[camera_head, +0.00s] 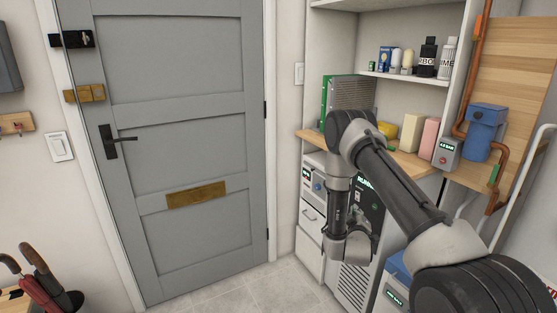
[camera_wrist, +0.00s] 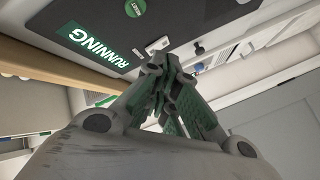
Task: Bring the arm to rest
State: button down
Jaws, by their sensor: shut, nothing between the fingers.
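My arm reaches in from the lower right in the head view and bends down at the elbow in front of the wooden counter (camera_head: 408,164). The fingers are not clear in the head view. In the wrist view my gripper (camera_wrist: 165,65) is shut, its fingertips together with nothing between them. A dark panel marked "RUNNING" (camera_wrist: 112,25) with a green label shows beyond the fingers. It belongs to the machine (camera_head: 357,285) under the counter, which my arm partly hides.
A grey closed door (camera_head: 165,150) stands at the left. Clear tiled floor (camera_head: 270,290) lies before it. The counter holds boxes and a yellow sponge-like item (camera_head: 388,130). A blue device (camera_head: 484,133) and copper pipes are at the right. Bottles (camera_head: 428,58) stand on a shelf.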

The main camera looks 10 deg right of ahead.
jog(key=s+a+f+m+g+y, duration=0.1)
jog(key=s+a+f+g+y, duration=0.1)
jog(key=s+f+g, duration=0.35)
jog(key=s+a+f+m+g+y, duration=0.1)
jog(key=s+f+g+y, duration=0.1)
jog(key=f, duration=0.6)
jog(key=s+a+r+m+g+y, duration=0.2)
jog(key=s+a+r+g, duration=0.1)
jog(key=s+a+g, duration=0.1)
jog(key=s+r, duration=0.9)
jog(key=r, duration=0.6)
jog(key=s+r, duration=1)
jog(key=r, duration=0.5)
jog(key=s+r+y, duration=0.1)
jog(key=s+r, duration=0.8)
jog(key=r, duration=0.7)
jog(key=shift+s+a+m, duration=0.15)
jog(key=shift+a+m, duration=0.15)
jog(key=shift+a, duration=0.15)
jog(key=shift+r, duration=0.1)
